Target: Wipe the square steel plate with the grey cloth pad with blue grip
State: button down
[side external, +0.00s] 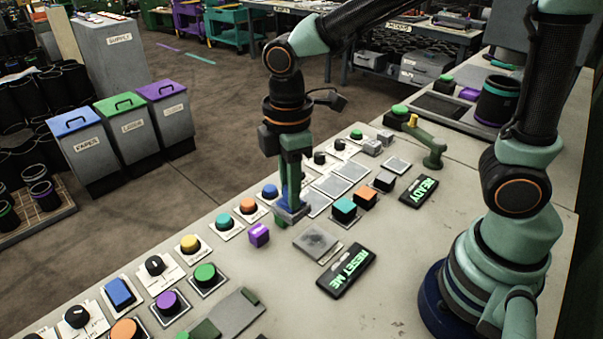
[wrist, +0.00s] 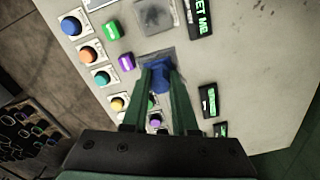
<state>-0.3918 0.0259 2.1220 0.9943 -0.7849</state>
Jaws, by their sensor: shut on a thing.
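The square steel plate (side external: 316,242) lies flat on the bench, with dark smudges on its face. It also shows at the top of the wrist view (wrist: 154,14). My gripper (side external: 290,203) points down and is shut on the blue grip (wrist: 160,79) of the cloth pad. The pad's grey base (side external: 294,214) shows beneath the fingers, beside the plate and apart from it. In the wrist view the grey base (wrist: 156,55) lies just below the plate, partly hidden by the grip and fingers. I cannot tell whether the pad touches the bench.
A purple cube (side external: 259,235) stands left of the plate, and a RESET ME sign (side external: 346,271) lies to its right. Teal (side external: 344,210) and orange (side external: 366,198) blocks and a READY sign (side external: 419,191) are farther back. Several push buttons line the bench's left edge.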

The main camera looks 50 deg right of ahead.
jog(key=shift+s+d+f, duration=0.1)
jog(key=shift+d+f, duration=0.45)
jog(key=shift+f, duration=1.45)
jog(key=shift+s+d+f, duration=0.15)
jog(key=shift+d+f, duration=0.35)
jog(key=shift+f, duration=1.5)
jog(key=shift+s+d+f, duration=0.1)
jog(key=shift+d+f, duration=0.45)
jog(key=shift+f, duration=1.45)
jog(key=shift+d+f, duration=0.25)
jog(key=shift+f, duration=0.15)
jog(key=shift+w+d, duration=0.1)
jog(key=shift+d, duration=2.9)
jog(key=shift+a, duration=3.4)
jog(key=shift+d+r, duration=0.1)
jog(key=shift+r, duration=0.7)
notch_tip(320, 180, up, 6)
jog(key=shift+r, duration=0.25)
jog(key=shift+f, duration=0.15)
